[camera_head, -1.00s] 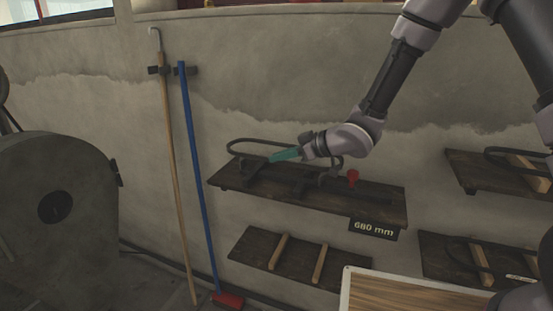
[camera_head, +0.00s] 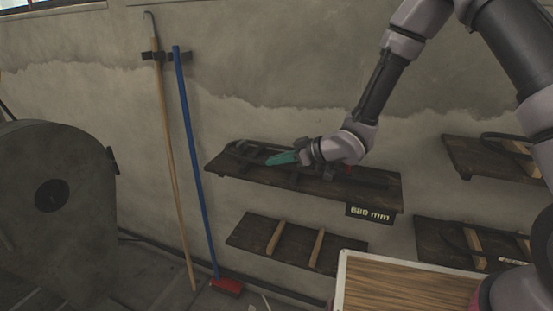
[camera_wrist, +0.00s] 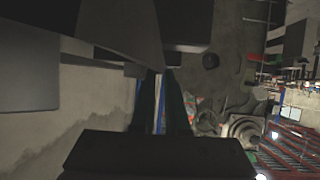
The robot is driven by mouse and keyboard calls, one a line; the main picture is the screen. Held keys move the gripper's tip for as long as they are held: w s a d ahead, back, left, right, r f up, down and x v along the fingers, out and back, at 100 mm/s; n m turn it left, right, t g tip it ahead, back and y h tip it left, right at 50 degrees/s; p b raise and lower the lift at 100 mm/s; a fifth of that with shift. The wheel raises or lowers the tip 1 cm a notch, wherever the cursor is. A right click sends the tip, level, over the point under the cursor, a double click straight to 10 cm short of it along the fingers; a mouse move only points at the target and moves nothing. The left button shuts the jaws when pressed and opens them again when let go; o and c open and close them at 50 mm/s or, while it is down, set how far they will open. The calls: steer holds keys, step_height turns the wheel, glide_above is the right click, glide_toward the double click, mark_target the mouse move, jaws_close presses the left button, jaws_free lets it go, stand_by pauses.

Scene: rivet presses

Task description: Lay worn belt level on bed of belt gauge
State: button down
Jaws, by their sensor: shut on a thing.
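My gripper (camera_head: 284,158) has teal fingers and is shut on the worn belt, low over the belt gauge. The worn belt (camera_head: 242,145) is a dark loop; its left end shows beyond the fingers, close above the gauge bed. The rest of it is hidden by the gripper and wrist or blends with the dark bed, so I cannot tell whether it touches or is level. The belt gauge (camera_head: 385,198) is a dark wall shelf with a "680 mm" label; its red knob is mostly behind my wrist. In the wrist view the fingers (camera_wrist: 162,100) are dark and the belt cannot be made out.
A lower shelf (camera_head: 250,230) with two wooden bars hangs below the gauge. More shelves (camera_head: 470,155) are at the right. A blue broom (camera_head: 190,130) and a wooden pole (camera_head: 168,150) lean left. A framed wooden board (camera_head: 400,285) is in front; a grey machine (camera_head: 60,200) stands left.

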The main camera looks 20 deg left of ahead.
steer(key=c, duration=0.8)
jaws_free()
steer(key=shift+c, duration=0.2)
steer(key=shift+d, duration=0.1)
steer(key=v, duration=1)
steer(key=shift+d+r, duration=0.2)
steer(key=shift+d, duration=0.05)
